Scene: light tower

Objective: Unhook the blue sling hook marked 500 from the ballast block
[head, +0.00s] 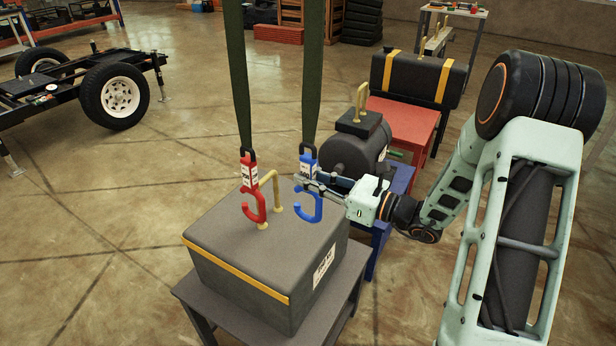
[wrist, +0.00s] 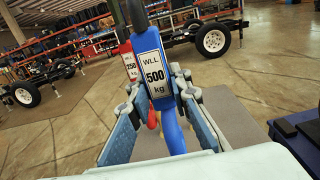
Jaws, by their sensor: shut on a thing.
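The blue sling hook (head: 308,200) hangs upright from a dark green strap above the ballast block (head: 225,245). Its label (wrist: 152,78) reads WLL 500 kg in the wrist view. My gripper (head: 317,187) reaches in from the right and is shut on the hook's blue body, with one finger on each side. The dark grey block has a yellow stripe and a yellow lifting eye (head: 268,180) on top. The hook's curved end is right of the eye, close to a small yellow part on the block; I cannot tell whether they touch.
A red hook (head: 252,190) marked 250 (wrist: 130,66) hangs from a second strap (head: 236,75) just left, by the eye. The block stands on a grey table (head: 205,315). A dark cylinder (head: 350,150) and a red stand (head: 405,120) are behind, close to my arm.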

